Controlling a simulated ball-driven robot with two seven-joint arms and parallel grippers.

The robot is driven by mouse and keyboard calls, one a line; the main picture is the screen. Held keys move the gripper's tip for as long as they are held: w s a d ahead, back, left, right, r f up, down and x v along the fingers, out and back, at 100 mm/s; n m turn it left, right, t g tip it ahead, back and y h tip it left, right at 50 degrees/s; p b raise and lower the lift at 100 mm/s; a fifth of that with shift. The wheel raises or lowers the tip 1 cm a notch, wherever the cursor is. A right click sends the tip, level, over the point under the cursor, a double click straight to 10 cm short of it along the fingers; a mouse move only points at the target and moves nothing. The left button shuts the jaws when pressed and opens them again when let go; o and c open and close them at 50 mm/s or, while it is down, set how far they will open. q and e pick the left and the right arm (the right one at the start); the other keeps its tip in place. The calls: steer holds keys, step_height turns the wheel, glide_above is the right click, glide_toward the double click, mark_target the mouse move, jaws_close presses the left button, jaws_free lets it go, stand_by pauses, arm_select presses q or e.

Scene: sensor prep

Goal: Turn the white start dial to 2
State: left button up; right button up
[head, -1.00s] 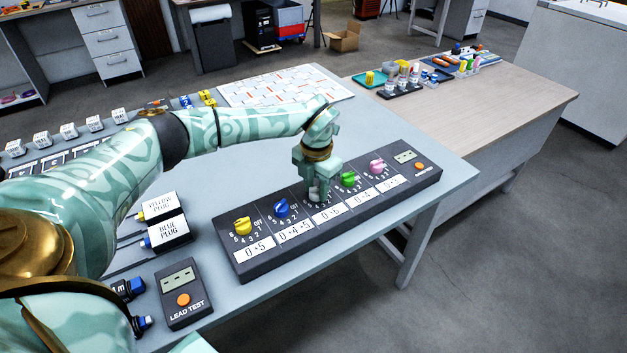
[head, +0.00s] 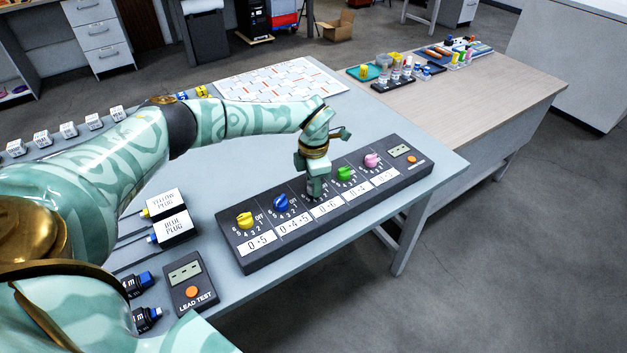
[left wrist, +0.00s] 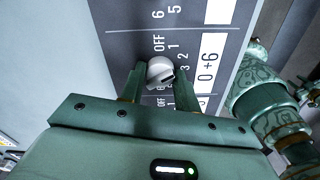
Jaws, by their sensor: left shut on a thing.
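The white start dial (left wrist: 160,72) is on the dark control panel (head: 350,206), at the label "0→6". My left gripper (left wrist: 160,78) is shut on it, one finger on each side. In the left wrist view a dark mark shows on the dial's lower right side, and the printed OFF, 1, 2 and 3 run around it. The exact number it points to is hard to tell. In the head view my left gripper (head: 317,190) stands over the middle of the panel and hides the dial.
On the same panel are a yellow dial (head: 244,220), a blue dial (head: 280,203), a green dial (head: 345,173) and a pink dial (head: 371,160). The green dial is close to my gripper. A lead tester (head: 190,284) and plug boxes (head: 165,203) stand at the left.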

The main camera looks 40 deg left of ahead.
stand_by(0.3)
arm_select(q)
steer(key=o, duration=1)
steer(key=shift+c, duration=0.2)
steer(key=shift+r, duration=0.15)
step_height(320, 180, up, 16)
steer(key=p, duration=0.4)
